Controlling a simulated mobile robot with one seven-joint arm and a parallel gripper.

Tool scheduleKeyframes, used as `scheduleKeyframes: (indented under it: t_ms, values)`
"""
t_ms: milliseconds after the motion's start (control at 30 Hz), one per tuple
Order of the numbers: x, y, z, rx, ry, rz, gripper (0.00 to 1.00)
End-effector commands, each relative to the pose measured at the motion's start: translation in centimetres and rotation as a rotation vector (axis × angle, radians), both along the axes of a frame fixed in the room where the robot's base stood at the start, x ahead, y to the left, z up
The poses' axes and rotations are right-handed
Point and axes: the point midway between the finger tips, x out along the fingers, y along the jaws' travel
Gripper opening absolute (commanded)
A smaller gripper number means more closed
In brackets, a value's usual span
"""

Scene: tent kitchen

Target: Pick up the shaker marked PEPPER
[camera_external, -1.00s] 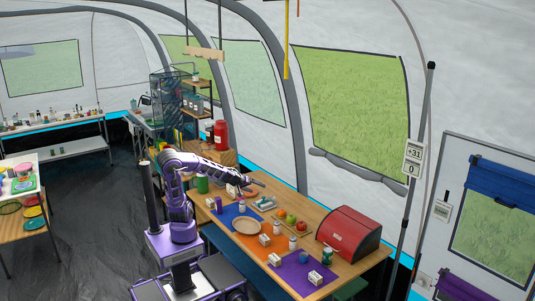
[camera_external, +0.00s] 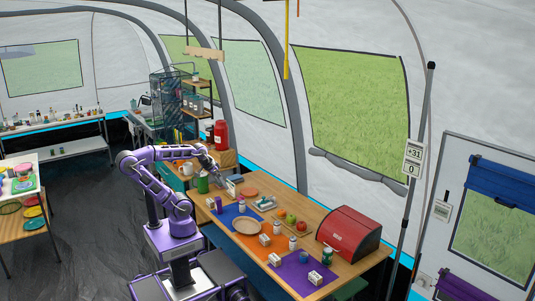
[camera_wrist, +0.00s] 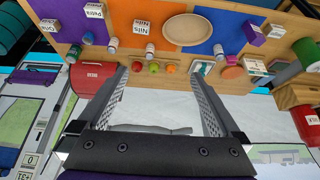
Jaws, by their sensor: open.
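My gripper (camera_external: 218,173) is open and empty above the far left end of the wooden table; its two fingers also frame the wrist view (camera_wrist: 160,78). Several small shaker-like bottles stand upright on the table. One white bottle (camera_external: 242,207) is near the plate, two more (camera_external: 301,227) (camera_external: 292,242) stand near the orange mat. In the wrist view, bottles show at the top (camera_wrist: 113,45) (camera_wrist: 150,50) (camera_wrist: 218,50), well apart from the fingers. Their markings are too small to read, so I cannot tell which says PEPPER.
A round plate (camera_external: 247,227), name cards (camera_external: 275,259), a fruit tray (camera_external: 303,236) and a red bread bin (camera_external: 348,236) occupy the table. Air above the mats is free.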

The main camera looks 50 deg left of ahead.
Motion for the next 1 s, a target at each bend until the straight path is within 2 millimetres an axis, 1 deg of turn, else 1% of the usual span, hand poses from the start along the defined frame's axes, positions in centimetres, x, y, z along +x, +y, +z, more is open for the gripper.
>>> scheduleKeyframes:
  t_ms: [33, 100, 400, 467, 533, 567, 667, 700, 767, 800, 867, 900, 967, 1000]
  values:
    - [0.0, 0.0, 0.0, 0.001, 0.000, 0.000, 0.98]
    - [0.0, 0.0, 0.0, 0.001, 0.000, 0.000, 0.88]
    - [0.2, 0.0, 0.1, 0.010, -0.006, -0.004, 0.88]
    - [0.8, 0.1, 0.6, 0.042, -0.024, -0.016, 0.88]
    - [2.3, 0.2, 1.6, 0.112, -0.061, -0.049, 0.88]
    - [3.2, 0.2, 2.2, 0.155, -0.083, -0.070, 0.88]
    - [7.0, -0.5, 4.8, 0.339, -0.162, -0.178, 0.88]
    - [8.8, -1.0, 5.8, 0.422, -0.194, -0.234, 0.88]
    - [11.5, -2.1, 7.3, 0.540, -0.237, -0.324, 0.88]
    - [13.3, -3.0, 8.2, 0.615, -0.263, -0.386, 0.88]
    - [16.0, -4.5, 9.4, 0.721, -0.302, -0.482, 0.88]
    - [17.8, -5.7, 10.1, 0.787, -0.327, -0.549, 0.88]
    - [20.4, -7.6, 11.0, 0.880, -0.368, -0.647, 0.88]
    - [22.1, -8.9, 11.6, 0.939, -0.396, -0.713, 0.88]
